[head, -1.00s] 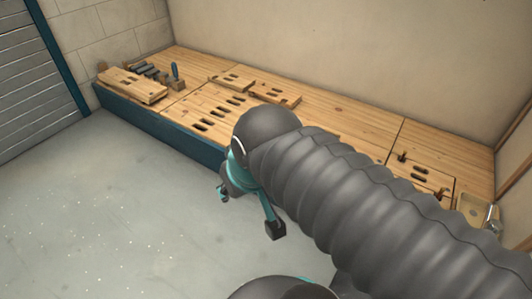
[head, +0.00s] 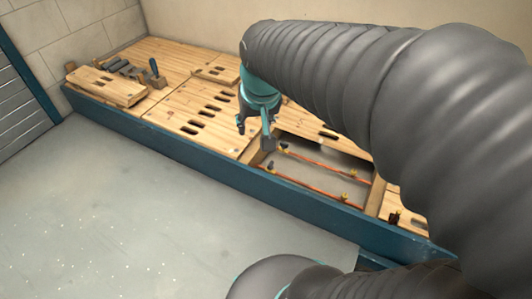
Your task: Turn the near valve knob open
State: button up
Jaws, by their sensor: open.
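A recess (head: 330,168) in the wooden bench holds two orange-red pipes, the near one (head: 308,186) and the far one (head: 318,161). Small dark and yellow fittings sit at the pipe ends, among them one at the far left (head: 283,144) and one at the near right (head: 345,197). They are too small to tell which is the near valve knob or how it is turned. My gripper (head: 254,133) is open and points down at the left end of the recess, close to the left fittings. I cannot see it touching anything.
Slotted wooden panels (head: 200,118) cover the bench to the left. A loose board (head: 105,87) and a blue-handled tool (head: 153,74) lie at the far left. A blue front edge (head: 180,149) borders the bench. The grey floor (head: 130,220) is clear.

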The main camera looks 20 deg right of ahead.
jog(key=w+d+f+m+g, duration=0.1)
jog(key=w+d+f, duration=0.1)
jog(key=w, duration=0.3)
jog(key=w+d+f+m, duration=0.1)
jog(key=w+d+f, duration=0.15)
jog(key=w, duration=0.35)
jog(key=m+g, duration=0.3)
jog(key=m, duration=0.3)
send_over(271, 163)
notch_tip(271, 163, down, 32)
notch_tip(271, 163, down, 14)
jog(key=shift+a+f+b, duration=0.1)
jog(key=shift+a+b, duration=0.05)
jog(key=shift+b, duration=0.3)
grip_shut()
